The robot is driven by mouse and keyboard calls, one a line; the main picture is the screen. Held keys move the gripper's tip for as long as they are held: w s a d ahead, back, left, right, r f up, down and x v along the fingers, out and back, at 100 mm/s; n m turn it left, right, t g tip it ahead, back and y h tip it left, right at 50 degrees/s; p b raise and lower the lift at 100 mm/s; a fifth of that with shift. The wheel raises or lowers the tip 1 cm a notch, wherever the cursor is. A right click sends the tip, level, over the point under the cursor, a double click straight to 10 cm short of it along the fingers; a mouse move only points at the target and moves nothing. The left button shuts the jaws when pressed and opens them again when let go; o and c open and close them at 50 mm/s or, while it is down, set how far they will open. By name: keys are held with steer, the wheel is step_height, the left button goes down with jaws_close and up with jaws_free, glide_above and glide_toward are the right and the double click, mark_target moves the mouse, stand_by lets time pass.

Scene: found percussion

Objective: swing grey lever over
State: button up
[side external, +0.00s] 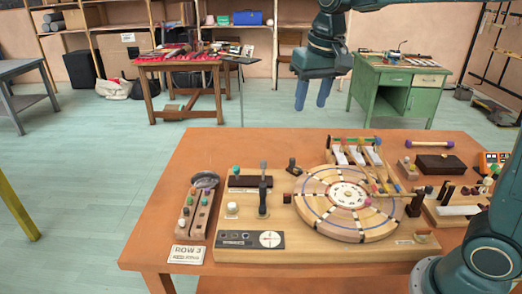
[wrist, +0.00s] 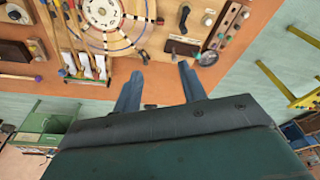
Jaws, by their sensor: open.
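The grey lever (side external: 263,184) stands upright on the left part of a wooden board, left of a round wheel (side external: 348,195). It looks dark grey, with a knob at its top. In the wrist view the lever (wrist: 184,18) appears as a dark upright shape near the top edge, beyond my fingertips. My gripper (side external: 311,101) hangs high beyond the far edge of the table, well above and apart from the lever. Its two blue fingers are spread with nothing between them, also in the wrist view (wrist: 162,68).
A narrow wooden rack with coloured knobs (side external: 197,210) stands left of the board. A white-keyed instrument (side external: 358,152) stands behind the wheel. More instruments crowd the right, including a dark block (side external: 440,164). The table's far left (side external: 215,150) is bare.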

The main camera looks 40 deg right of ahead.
steer(key=m+g, duration=0.3)
steer(key=m, duration=0.4)
glide_above(263, 161)
step_height(263, 161, down, 11)
steer(key=shift+w+f, duration=0.2)
steer(key=shift+w, duration=0.05)
steer(key=shift+f, duration=0.15)
step_height(263, 161, down, 14)
steer(key=shift+s+d+r, duration=0.1)
steer(key=shift+s+r, duration=0.05)
steer(key=shift+r, duration=0.1)
steer(key=shift+y, duration=0.3)
jaws_close()
